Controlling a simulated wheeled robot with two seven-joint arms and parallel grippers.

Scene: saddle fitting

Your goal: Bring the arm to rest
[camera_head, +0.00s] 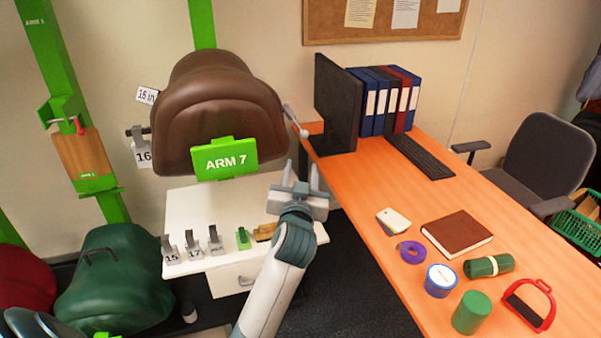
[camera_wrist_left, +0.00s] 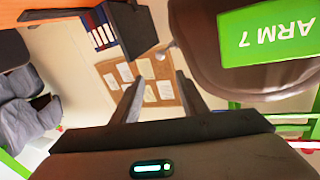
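My left arm comes up from the bottom of the head view. Its gripper (camera_head: 301,174) is raised in front of the white cabinet, right of the brown saddle (camera_head: 215,100). In the left wrist view the two fingers (camera_wrist_left: 158,98) stand apart with nothing between them. The saddle hangs on a rack arm with a green "ARM 7" plate (camera_head: 224,159); the plate also shows upside down in the wrist view (camera_wrist_left: 270,33). A "16" tag (camera_head: 144,153) and a "15 in" card (camera_head: 147,95) are at the saddle's left side.
The white cabinet (camera_head: 192,205) holds several numbered grey pieces, a green piece (camera_head: 243,238) and a brown block. The orange desk (camera_head: 375,255) at right bears a monitor (camera_head: 337,105), binders, a brown book (camera_head: 457,233) and small items. A green saddle (camera_head: 115,280) sits lower left.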

